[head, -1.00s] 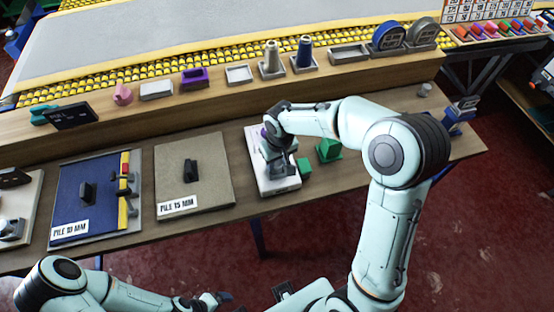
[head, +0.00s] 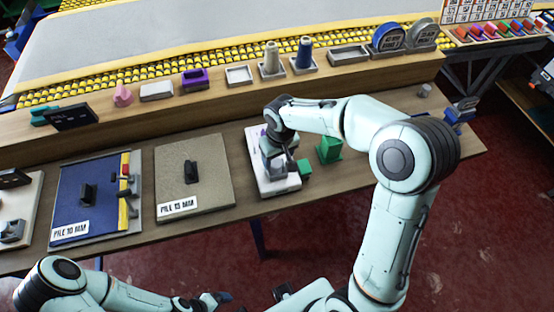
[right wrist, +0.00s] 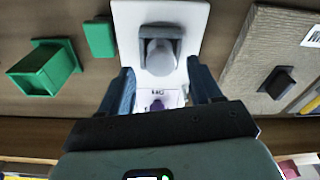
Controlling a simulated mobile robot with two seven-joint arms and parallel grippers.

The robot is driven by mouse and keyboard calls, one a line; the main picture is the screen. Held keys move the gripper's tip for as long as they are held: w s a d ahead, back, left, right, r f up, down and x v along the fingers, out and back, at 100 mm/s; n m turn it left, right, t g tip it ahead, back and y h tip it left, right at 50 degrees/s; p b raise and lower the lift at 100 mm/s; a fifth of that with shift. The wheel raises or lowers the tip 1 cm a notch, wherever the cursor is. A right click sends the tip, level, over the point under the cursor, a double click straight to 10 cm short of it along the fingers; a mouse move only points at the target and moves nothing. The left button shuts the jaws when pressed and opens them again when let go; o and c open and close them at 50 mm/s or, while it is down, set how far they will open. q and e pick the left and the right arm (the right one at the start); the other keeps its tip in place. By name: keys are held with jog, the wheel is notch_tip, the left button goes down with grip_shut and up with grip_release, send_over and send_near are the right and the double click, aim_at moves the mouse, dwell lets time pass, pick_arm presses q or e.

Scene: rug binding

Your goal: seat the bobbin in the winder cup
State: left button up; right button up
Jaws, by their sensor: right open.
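A white board (right wrist: 192,30) lies on the bench; it also shows in the head view (head: 284,187). On it is a grey cup-like holder (right wrist: 146,32), with a pale grey rounded piece, apparently the bobbin (right wrist: 160,58), standing in or against it; I cannot tell how deep it sits. A small purple part (right wrist: 157,105) is on the board nearer my gripper. My right gripper (right wrist: 163,82) is open over the board, its dark blue fingers apart, with nothing seen clamped between them. In the head view it hides much of the board. My left gripper (head: 210,301) is low at the bottom edge, its jaws unclear.
A green block (head: 305,168) and green open box (head: 329,150) stand just right of the board. A tan pile sample (head: 215,170) and blue pile sample (head: 70,200) lie to the left.

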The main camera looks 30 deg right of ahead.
aim_at(279, 167)
notch_tip(279, 167, up, 10)
jog(key=s, duration=0.1)
jog(key=shift+f+p, duration=0.25)
jog(key=shift+p, duration=0.15)
